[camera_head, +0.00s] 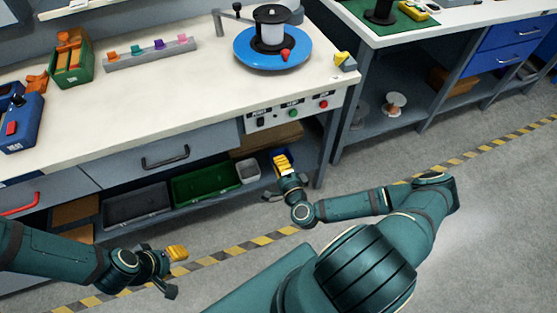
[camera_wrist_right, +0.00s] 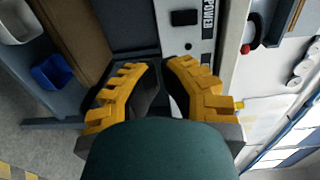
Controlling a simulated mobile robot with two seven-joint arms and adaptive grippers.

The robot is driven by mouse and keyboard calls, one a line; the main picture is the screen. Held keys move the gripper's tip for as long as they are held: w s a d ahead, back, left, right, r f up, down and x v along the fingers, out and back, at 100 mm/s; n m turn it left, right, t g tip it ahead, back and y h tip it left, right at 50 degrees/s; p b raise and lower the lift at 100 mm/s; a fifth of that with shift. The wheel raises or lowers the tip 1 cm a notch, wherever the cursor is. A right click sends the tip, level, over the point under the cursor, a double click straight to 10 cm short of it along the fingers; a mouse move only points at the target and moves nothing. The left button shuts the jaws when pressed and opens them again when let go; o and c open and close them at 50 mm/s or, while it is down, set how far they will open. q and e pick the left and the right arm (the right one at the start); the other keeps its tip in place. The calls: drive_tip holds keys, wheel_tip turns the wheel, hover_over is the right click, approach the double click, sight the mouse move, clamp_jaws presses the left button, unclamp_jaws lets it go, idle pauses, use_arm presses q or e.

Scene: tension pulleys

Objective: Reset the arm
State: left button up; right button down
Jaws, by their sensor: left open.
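My left gripper (camera_head: 174,270) is in the lower left of the head view. It is open and empty, over the floor in front of the bench, with one yellow finger pad showing. My right gripper (camera_head: 281,162) is near the right end of the bench, in front of the lower shelf and below the control panel. In the right wrist view my right gripper (camera_wrist_right: 162,68) shows two yellow fingers leaning toward each other with a narrow dark gap between them. I see nothing held there. Whether these jaws count as open or shut is unclear.
The workbench (camera_head: 120,107) carries a blue round turntable (camera_head: 244,51) with a spool, a green bin (camera_head: 73,63) and a grey pegged rack (camera_head: 150,55). A control panel (camera_head: 290,110) is on its front. Bins stand on the shelf below. The floor (camera_head: 480,220) at right is clear.

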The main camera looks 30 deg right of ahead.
idle(0.3)
drive_tip(key=s+a+f+n+g+y, duration=0.1)
drive_tip(key=a+f+n+g+y, duration=0.15)
drive_tip(key=a+n+y, duration=0.45)
drive_tip(key=s+a+f+n+g+y, duration=0.1)
drive_tip(key=a+n+g+y, duration=0.25)
drive_tip(key=a, duration=0.65)
drive_tip(key=s+a+r+n+g+h, duration=0.2)
drive_tip(key=s+r+n+g, duration=0.3)
drive_tip(key=s+n+g, duration=0.3)
drive_tip(key=shift+s+a+g+h, duration=0.15)
drive_tip(key=shift+a+g+h, duration=0.2)
drive_tip(key=shift+a+g, duration=0.5)
